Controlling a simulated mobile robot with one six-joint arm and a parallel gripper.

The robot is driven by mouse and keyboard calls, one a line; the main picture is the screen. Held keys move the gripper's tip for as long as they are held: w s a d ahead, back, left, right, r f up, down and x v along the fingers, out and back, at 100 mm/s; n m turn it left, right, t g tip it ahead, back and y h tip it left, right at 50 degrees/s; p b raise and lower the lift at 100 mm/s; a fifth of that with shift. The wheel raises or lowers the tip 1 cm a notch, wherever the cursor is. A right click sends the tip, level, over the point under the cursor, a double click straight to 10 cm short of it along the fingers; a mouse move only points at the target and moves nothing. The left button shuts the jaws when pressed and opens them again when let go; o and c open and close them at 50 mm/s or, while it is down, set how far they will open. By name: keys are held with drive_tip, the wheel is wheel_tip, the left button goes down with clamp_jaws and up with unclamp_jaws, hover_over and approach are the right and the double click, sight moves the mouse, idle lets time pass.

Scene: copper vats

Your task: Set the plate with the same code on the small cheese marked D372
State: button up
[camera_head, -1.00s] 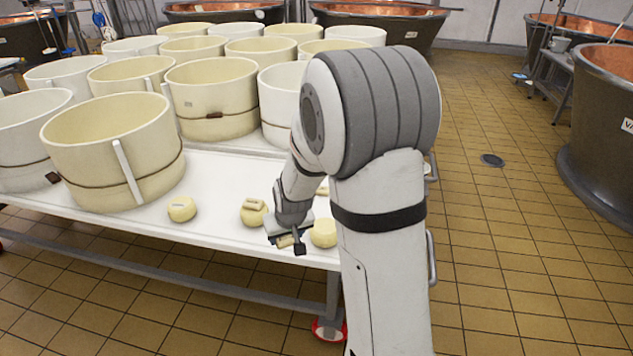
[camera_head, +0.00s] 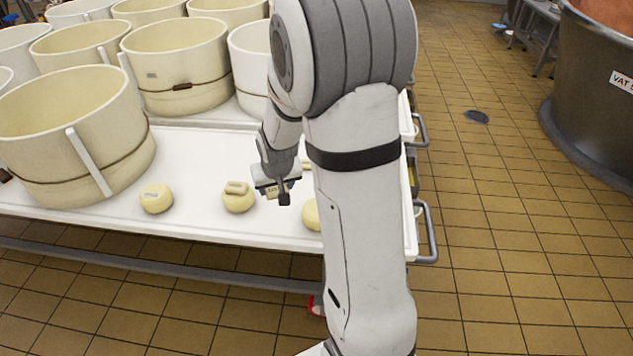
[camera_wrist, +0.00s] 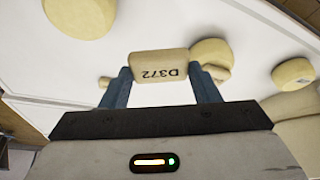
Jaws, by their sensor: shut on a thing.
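My gripper (camera_head: 278,192) is shut on a small cream plate (camera_wrist: 160,64). The plate reads D372, upside down in the wrist view, and sits between both fingertips. In the head view, my gripper is above the white table, between the middle and right small cheeses. The middle cheese (camera_head: 238,201) has a pale plate on top. The left cheese (camera_head: 156,199) shows a small greyish mark on top. The right cheese (camera_head: 311,215) is partly hidden by my arm. The wrist view shows a bare-looking cheese (camera_wrist: 80,14) at the upper left. No code on any cheese is readable.
Large cream moulds (camera_head: 70,135) crowd the back and left of the white table (camera_head: 195,222). Another small pale piece (camera_head: 306,164) lies partly behind my arm. A dark vat (camera_head: 595,110) stands at right, with tiled floor between it and the table.

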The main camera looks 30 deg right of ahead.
drive_tip(key=s+d+m+h, duration=0.2)
drive_tip(key=s+d+m, duration=0.2)
drive_tip(key=d, duration=0.6)
drive_tip(key=shift+w+a+f+b, duration=0.1)
drive_tip(key=shift+f+b, duration=2.5)
drive_tip(key=shift+f+b, duration=0.6)
drive_tip(key=o, duration=1.1)
drive_tip(key=shift+c, duration=0.2)
drive_tip(key=shift+r, duration=0.1)
drive_tip(key=shift+r, duration=0.2)
drive_tip(key=p+v, duration=0.3)
drive_tip(key=v, duration=0.4)
drive_tip(key=shift+r+g+y, duration=0.25)
drive_tip(key=shift+g+y, duration=0.05)
